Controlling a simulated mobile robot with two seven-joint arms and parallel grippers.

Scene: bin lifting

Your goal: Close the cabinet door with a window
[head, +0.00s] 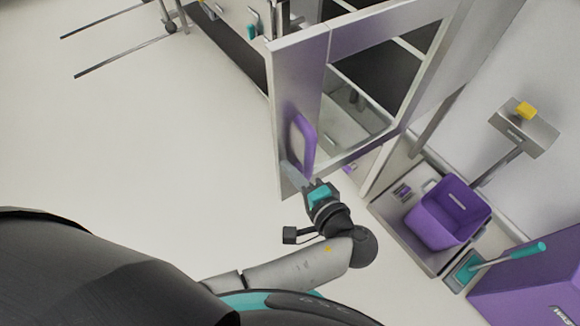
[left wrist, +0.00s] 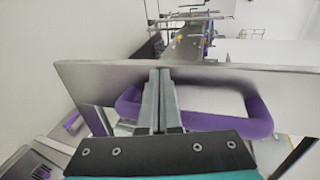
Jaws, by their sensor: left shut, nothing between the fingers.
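The cabinet door (head: 295,75) has a silver-grey frame around a large window and stands open, out from the cabinet. Its purple handle (head: 303,143) is on the near part of the frame. My left gripper (head: 312,183) is shut and empty, close to the bottom of the door below the handle. In the left wrist view, the shut fingers (left wrist: 160,100) point at the door panel (left wrist: 220,76), with the purple handle (left wrist: 257,115) crossing behind them. I cannot tell whether the fingertips touch the door. My right gripper is not in view.
A purple bin (head: 448,214) stands on a grey cart (head: 400,225) right of the door. A purple box (head: 530,285) and a teal-handled tool (head: 510,255) are at the lower right. A metal rack (head: 165,25) is at the back left. The pale floor (head: 150,140) left of the door is clear.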

